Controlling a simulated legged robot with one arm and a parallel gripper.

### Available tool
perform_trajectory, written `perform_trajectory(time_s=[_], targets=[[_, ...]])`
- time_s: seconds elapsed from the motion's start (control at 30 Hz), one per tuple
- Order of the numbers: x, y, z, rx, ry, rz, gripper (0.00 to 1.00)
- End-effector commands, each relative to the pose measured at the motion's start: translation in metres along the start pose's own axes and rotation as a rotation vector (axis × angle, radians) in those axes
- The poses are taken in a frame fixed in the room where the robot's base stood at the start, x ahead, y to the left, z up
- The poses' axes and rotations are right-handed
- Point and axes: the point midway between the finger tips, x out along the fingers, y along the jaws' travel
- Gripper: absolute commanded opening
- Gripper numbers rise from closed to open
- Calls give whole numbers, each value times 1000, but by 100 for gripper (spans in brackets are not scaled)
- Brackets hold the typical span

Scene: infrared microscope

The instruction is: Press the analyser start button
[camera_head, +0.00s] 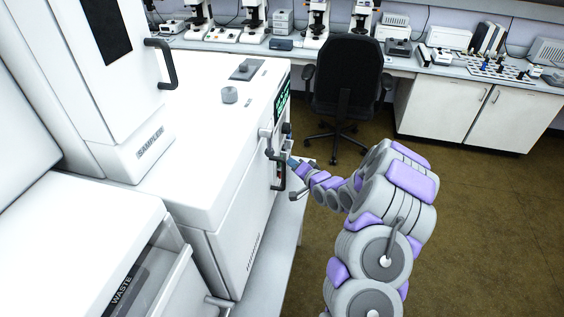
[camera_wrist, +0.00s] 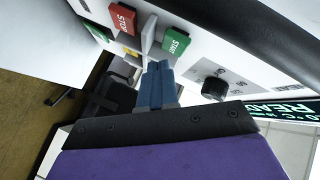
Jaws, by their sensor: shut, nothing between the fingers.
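The analyser (camera_head: 240,150) is the large white machine at the middle left of the head view, with its control panel on its right face. In the wrist view its green START button (camera_wrist: 176,41) lies just beyond the blue fingertips of my gripper (camera_wrist: 157,68). My gripper is shut and empty. I cannot tell whether the fingertips touch the button. The red STOP button (camera_wrist: 123,18) is to the left of START. In the head view my gripper (camera_head: 291,163) is at the panel, and the buttons are too small to make out.
A black knob (camera_wrist: 214,87) and a lit green display (camera_wrist: 285,112) are right of START in the wrist view. A black handle (camera_head: 277,170) is beside my gripper. A black chair (camera_head: 346,80) stands behind. The brown floor at right is clear.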

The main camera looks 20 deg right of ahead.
Motion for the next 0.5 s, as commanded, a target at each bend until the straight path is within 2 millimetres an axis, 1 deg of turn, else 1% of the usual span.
perform_trajectory(time_s=[0.5], targets=[[5,-6,4,0,0,0,0]])
